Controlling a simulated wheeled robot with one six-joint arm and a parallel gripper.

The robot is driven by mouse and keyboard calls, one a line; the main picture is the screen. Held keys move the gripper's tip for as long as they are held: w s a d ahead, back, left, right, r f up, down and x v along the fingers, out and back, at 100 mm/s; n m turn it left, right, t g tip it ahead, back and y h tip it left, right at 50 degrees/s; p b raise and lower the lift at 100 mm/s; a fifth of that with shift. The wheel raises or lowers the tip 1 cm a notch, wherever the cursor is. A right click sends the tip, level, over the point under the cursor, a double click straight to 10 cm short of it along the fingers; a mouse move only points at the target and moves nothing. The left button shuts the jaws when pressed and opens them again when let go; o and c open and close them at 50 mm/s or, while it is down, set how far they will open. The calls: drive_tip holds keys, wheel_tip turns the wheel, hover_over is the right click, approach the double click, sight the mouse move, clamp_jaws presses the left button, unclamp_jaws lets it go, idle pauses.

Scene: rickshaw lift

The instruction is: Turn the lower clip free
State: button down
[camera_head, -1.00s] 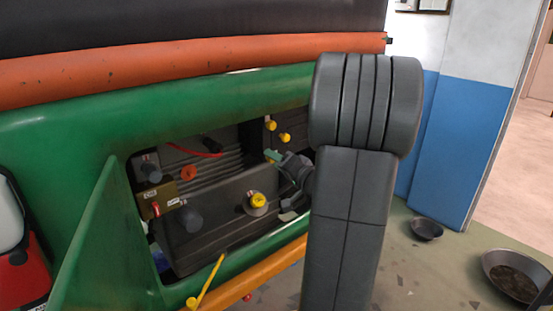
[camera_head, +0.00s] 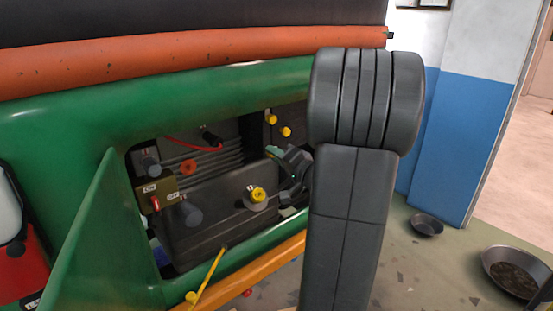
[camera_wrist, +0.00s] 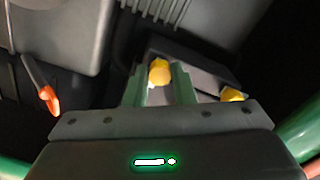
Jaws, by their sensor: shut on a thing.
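My gripper (camera_wrist: 160,88) shows in the wrist view with its two green fingers closed around a yellow clip (camera_wrist: 159,71), which I take to be the lower clip. A second yellow clip (camera_wrist: 232,95) sits to the right, outside the fingers. In the head view, my gripper (camera_head: 272,153) reaches left into the open bay from behind my arm, and its grip on the clip is not clear there. Two yellow knobs (camera_head: 271,119) show at the back of the bay, above the gripper. How far the held clip is turned cannot be told.
A dark box with a yellow-topped cap (camera_head: 258,194) fills the lower bay. An orange-red knob (camera_head: 188,167) and a red cable are behind it. The green open panel (camera_head: 90,240) stands at left, with a yellow rod (camera_head: 208,275) at the bay's lower edge.

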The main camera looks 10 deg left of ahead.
drive_tip(key=shift+m+b, duration=1.15)
drive_tip(key=shift+m, duration=7.25)
drive_tip(key=c, duration=1.2)
unclamp_jaws()
drive_tip(key=shift+d, duration=0.15)
drive_tip(key=b+v, duration=0.2)
drive_tip(key=v, duration=1.1)
drive_tip(key=shift+s+d, duration=0.2)
drive_tip(key=shift+s, duration=0.05)
